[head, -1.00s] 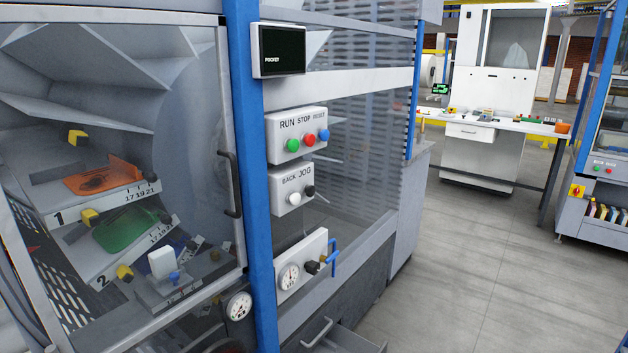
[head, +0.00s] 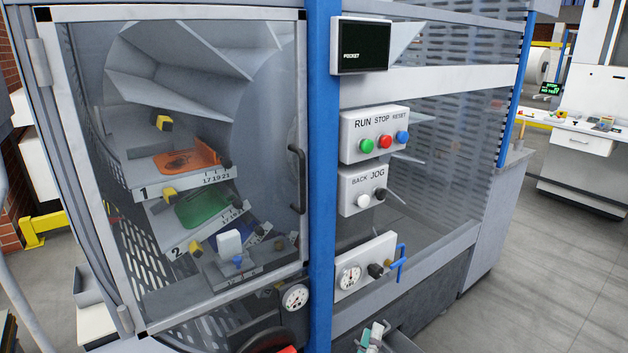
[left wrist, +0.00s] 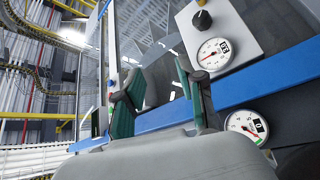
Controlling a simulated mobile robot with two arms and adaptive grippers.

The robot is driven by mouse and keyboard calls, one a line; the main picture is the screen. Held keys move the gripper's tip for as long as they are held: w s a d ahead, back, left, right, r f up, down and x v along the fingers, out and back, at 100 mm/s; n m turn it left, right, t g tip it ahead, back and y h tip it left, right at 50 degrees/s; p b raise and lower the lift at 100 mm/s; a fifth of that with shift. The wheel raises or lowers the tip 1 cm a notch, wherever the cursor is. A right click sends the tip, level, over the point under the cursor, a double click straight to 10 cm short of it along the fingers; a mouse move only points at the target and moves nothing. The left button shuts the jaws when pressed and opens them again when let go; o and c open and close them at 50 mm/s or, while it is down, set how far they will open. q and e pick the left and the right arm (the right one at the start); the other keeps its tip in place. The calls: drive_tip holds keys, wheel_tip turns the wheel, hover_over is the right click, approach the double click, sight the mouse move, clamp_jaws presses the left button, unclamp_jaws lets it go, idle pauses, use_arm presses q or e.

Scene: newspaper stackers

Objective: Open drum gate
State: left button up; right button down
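The drum gate is a clear panel in a pale metal frame (head: 180,13), on the left of the machine in the head view. It stands closed against the blue post (head: 322,180). Its black bar handle (head: 297,180) is upright on the right side of the frame. My left gripper (head: 374,335) is at the bottom edge of the head view, below and right of the handle and apart from it. In the left wrist view its two teal-padded fingers (left wrist: 165,92) stand apart with nothing held between them. My right gripper is not in view.
Button boxes (head: 375,133) and (head: 370,188) jut out right of the post, under a dark screen (head: 361,45). A gauge panel (head: 366,265) with a blue lever sits lower. A round gauge (head: 295,298) is below the gate. Open floor (head: 520,270) lies to the right.

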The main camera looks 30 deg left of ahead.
use_arm(q)
drive_tip(key=a+r+n+g+y+p, duration=0.1)
drive_tip(key=a+r+n+y, duration=0.1)
drive_tip(key=r+n+y, duration=0.7)
drive_tip(key=a+r+n+y, duration=0.25)
drive_tip(key=r+n, duration=0.45)
drive_tip(key=r, duration=0.5)
drive_tip(key=n+g+p, duration=0.1)
drive_tip(key=n+g, duration=0.8)
drive_tip(key=n, duration=0.8)
approach(304, 186)
drive_tip(key=shift+g, duration=0.3)
drive_tip(key=p+x, duration=0.1)
drive_tip(key=x, duration=0.2)
drive_tip(key=p+x, duration=0.1)
drive_tip(key=x, duration=0.2)
drive_tip(key=p+x, duration=0.2)
drive_tip(key=x, duration=0.1)
drive_tip(key=shift+w+r, duration=0.15)
drive_tip(key=shift+r, duration=0.15)
drive_tip(key=shift+w+a+f, duration=0.15)
drive_tip(key=shift+w+a, duration=0.25)
drive_tip(key=shift+a, duration=0.25)
drive_tip(key=shift+c, duration=0.2)
clamp_jaws()
